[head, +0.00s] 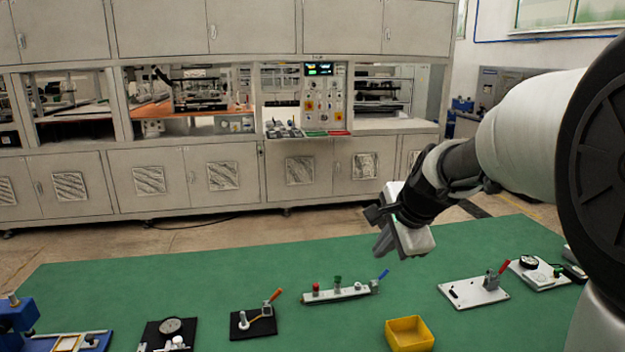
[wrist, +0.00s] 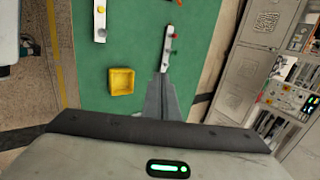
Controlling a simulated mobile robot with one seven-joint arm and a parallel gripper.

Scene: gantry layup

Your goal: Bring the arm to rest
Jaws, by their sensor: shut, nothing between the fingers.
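My arm reaches in from the right in the head view, with my gripper (head: 384,246) above the back part of the green table (head: 230,285). The gripper is shut and holds nothing. In the wrist view the closed fingers (wrist: 163,80) point over the green table (wrist: 110,55), near the end of a white strip with small knobs. The fingers appear above the table, apart from the things on it.
A yellow bin (head: 410,336) stands at the front edge. A white strip with coloured knobs (head: 340,292), a black plate with an orange-handled clamp (head: 254,322), a dial gauge (head: 170,326) and a white plate with a red-handled clamp (head: 474,292) lie around. Grey cabinets (head: 230,180) stand behind.

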